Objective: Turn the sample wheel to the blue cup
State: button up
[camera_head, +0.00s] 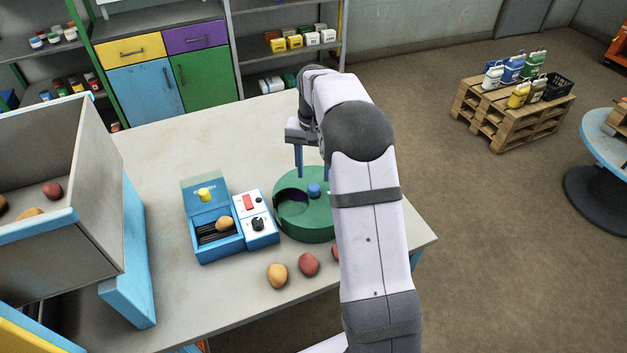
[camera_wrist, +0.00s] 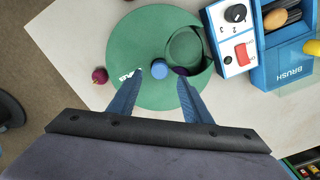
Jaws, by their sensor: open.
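The sample wheel (camera_head: 305,228) is a round green disc on the table, partly hidden by my arm in the head view. It also shows in the wrist view (camera_wrist: 140,40), with white lettering and a round opening near its edge. The opening looks dark purple inside in the head view; I cannot make out a blue cup. A blue knob (camera_head: 314,189) stands at the wheel's centre, also in the wrist view (camera_wrist: 158,68). My gripper (camera_head: 312,176) is open and points down above the knob. In the wrist view its fingertips lie on either side of the knob, apart from it.
Left of the wheel is a blue brush box (camera_head: 215,250) with a potato (camera_head: 225,223) in it, beside a control box (camera_head: 263,240) with a red switch and dial. Yellow (camera_head: 277,275) and red (camera_head: 308,264) potatoes lie in front. A large bin (camera_head: 90,255) stands left.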

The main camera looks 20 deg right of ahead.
aim_at(314, 187)
jog(key=shift+f+p, duration=0.85)
jog(key=shift+f, duration=1.7)
grip_shut()
